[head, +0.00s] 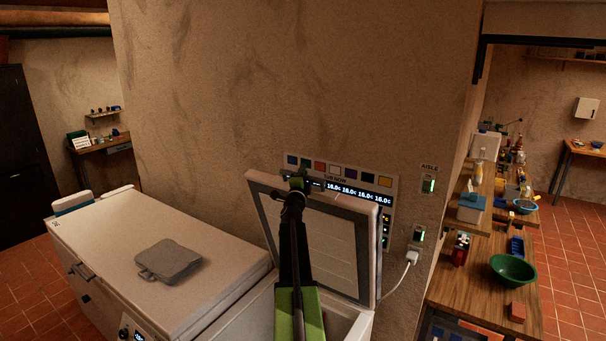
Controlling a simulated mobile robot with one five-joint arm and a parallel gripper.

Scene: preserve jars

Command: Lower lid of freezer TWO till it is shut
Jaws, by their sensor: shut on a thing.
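An open chest freezer (240,322) stands at the lower middle. Its raised lid (347,240) is tilted up near the wall, with its pale inner panel facing me. No number is readable on this freezer, so I cannot tell from a label that it is freezer TWO. My green and black arm reaches up in front of the lid. My gripper (298,184) is at the lid's top edge, left of its middle, and is shut on it. The exact grip is small and partly hidden by my arm.
A closed white freezer (215,255) stands close on the left with a grey flat case (168,262) on top. A display panel (390,187) hangs on the wall behind the lid. A wooden bench (470,285) with a green bowl (513,270) is at the right.

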